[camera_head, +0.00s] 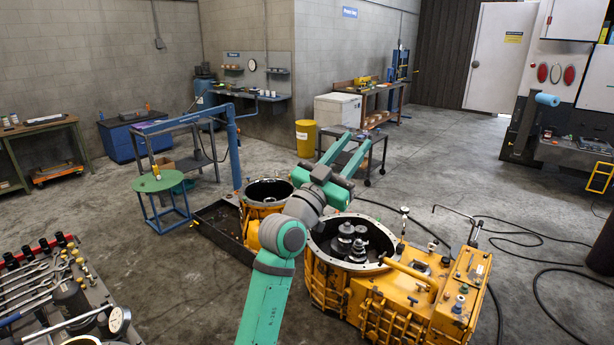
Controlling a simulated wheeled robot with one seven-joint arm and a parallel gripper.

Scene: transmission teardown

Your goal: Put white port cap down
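I cannot make out a white port cap for sure. A small whitish knob (404,210) stands on the rim of the yellow transmission housing (365,300), and a cap of that kind is too small to identify here. My teal arm reaches up from the bottom centre, in front of the housing. My gripper (353,150) is at its far end, above and behind the housing's round opening in the picture. Its two teal fingers appear apart, with no object visible between them.
Dark gears (350,242) sit in the housing's opening. A second yellow casing (265,193) stands in a dark tray (222,232). A round green table (157,182) is at left, and a tool bench (120,285) is at lower left. Black hoses (515,232) lie on the floor at right.

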